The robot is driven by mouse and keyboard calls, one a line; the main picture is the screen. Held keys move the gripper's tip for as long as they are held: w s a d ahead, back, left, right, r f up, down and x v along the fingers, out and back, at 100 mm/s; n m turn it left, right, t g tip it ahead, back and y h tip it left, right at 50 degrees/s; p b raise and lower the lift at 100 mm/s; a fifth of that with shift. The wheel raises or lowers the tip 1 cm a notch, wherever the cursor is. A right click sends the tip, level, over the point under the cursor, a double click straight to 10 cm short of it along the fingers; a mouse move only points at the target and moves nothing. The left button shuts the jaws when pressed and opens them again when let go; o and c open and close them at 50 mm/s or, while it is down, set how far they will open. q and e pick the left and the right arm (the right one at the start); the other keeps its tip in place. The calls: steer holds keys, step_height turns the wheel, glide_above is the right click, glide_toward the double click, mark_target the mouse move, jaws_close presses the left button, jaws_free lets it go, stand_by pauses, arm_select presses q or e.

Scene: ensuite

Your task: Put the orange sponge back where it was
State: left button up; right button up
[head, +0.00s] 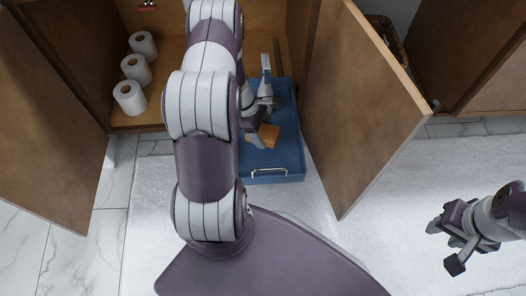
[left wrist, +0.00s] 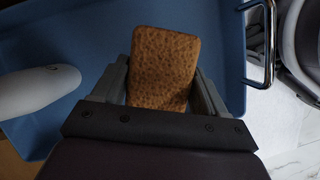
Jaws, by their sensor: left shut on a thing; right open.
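The orange sponge (left wrist: 163,68) is held between the fingers of my left gripper (left wrist: 158,88), which is shut on it. In the head view the sponge (head: 268,134) shows over the blue tray (head: 287,165), beside the left gripper (head: 261,136). I cannot tell whether the sponge touches the tray floor. The blue tray also fills much of the left wrist view (left wrist: 85,35). My right gripper (head: 447,246) is open and empty, above the white rug at the right.
The tray sits at the mouth of an open cabinet, between the left door (head: 45,130) and the right door (head: 355,95). A spray bottle (head: 266,70) stands in the tray. Several toilet rolls (head: 136,69) stand inside at left. A white rug (head: 400,190) covers the floor.

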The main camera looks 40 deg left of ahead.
mark_target(267, 150)
arm_select(q)
step_height(267, 150, down, 7)
steer(key=b, duration=0.4)
steer(key=shift+f, duration=0.2)
steer(key=shift+r, duration=0.2)
steer(key=shift+f, duration=0.15)
steer(key=o, duration=0.9)
arm_select(e)
step_height(267, 150, down, 5)
steer(key=shift+f, duration=0.1)
